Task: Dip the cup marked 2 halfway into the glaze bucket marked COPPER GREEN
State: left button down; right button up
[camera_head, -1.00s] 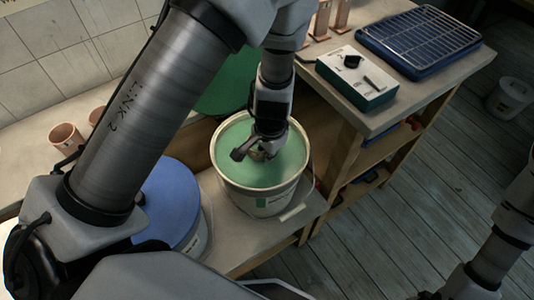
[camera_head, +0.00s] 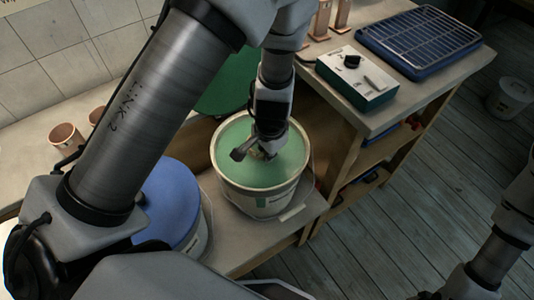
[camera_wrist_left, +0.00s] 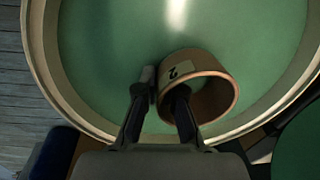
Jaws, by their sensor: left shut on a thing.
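The cup marked 2 (camera_wrist_left: 213,74) is terracotta-coloured, with a pale label reading 2 on its wall. In the left wrist view, my left gripper (camera_wrist_left: 165,92) is shut on its wall, one finger inside the mouth and one outside. The cup is within the bucket's rim, against the green glaze (camera_wrist_left: 110,45); I cannot tell how deep it sits. In the head view the glaze bucket (camera_head: 258,203) is pale, with green glaze inside and a green mark on its side. My left gripper (camera_head: 254,150) is over its middle and mostly hides the cup. The bucket's name is not readable.
A blue-topped bucket (camera_head: 172,203) stands left of the glaze bucket, and a green round shape (camera_head: 222,88) is behind it. Terracotta cups (camera_head: 66,138) stand at the left. A green-sided box (camera_head: 357,77) and a blue rack (camera_head: 418,41) lie on the bench at right.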

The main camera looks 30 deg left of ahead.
pick_arm(q)
jog(key=shift+r+p, duration=2.9)
jog(key=shift+r, duration=0.6)
notch_tip(320, 180, up, 8)
jog(key=p, duration=0.6)
jog(key=shift+p, duration=0.35)
